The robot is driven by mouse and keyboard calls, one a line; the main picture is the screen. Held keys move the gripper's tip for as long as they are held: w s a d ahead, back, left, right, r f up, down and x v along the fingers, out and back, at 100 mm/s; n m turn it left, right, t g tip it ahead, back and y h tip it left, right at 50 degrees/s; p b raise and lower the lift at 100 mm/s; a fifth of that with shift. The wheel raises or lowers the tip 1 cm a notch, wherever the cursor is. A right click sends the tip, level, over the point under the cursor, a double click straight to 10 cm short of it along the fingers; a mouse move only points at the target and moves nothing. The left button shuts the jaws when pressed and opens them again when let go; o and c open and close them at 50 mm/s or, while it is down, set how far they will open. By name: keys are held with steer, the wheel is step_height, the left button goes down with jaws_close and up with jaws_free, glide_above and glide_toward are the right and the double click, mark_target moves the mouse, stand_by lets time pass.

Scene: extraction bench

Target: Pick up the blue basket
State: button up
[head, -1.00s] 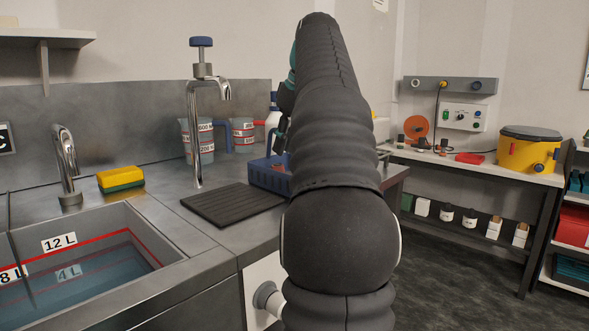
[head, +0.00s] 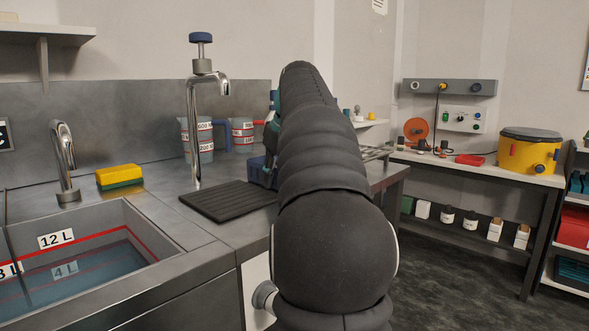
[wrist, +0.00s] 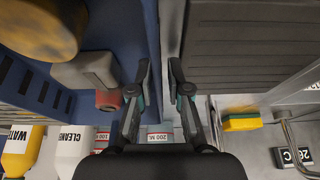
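The blue basket (head: 257,166) stands on the steel counter beside the black mat. In the head view my arm hides most of it. In the wrist view the blue basket (wrist: 135,25) fills the upper left, with a tan round thing, a grey block and a red piece inside or over it. My gripper (wrist: 159,68) has its two fingers apart over the basket's right edge. The left finger shows against the blue wall, the right finger over the gap beside the mat. I cannot tell whether either touches. In the head view the fingertips are hidden.
The ribbed black mat (head: 230,197) lies left of the basket. Measuring jugs (head: 205,140) stand behind it, with a tall tap (head: 197,120) near them. A sponge (head: 120,177) and a water-filled sink (head: 95,260) are at left. Bottles (wrist: 70,150) stand close beyond the basket.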

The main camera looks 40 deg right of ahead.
jaws_close()
steer(key=shift+r, duration=0.1)
steer(key=shift+r+p, duration=0.35)
steer(key=shift+r, duration=0.5)
step_height(320, 180, up, 3)
steer(key=shift+f+p, duration=0.15)
steer(key=shift+p, duration=0.3)
steer(key=s+d+r, duration=0.2)
steer(key=s+r, duration=0.4)
steer(key=s, duration=0.5)
steer(key=shift+s+r, duration=0.25)
steer(key=shift+r, duration=0.05)
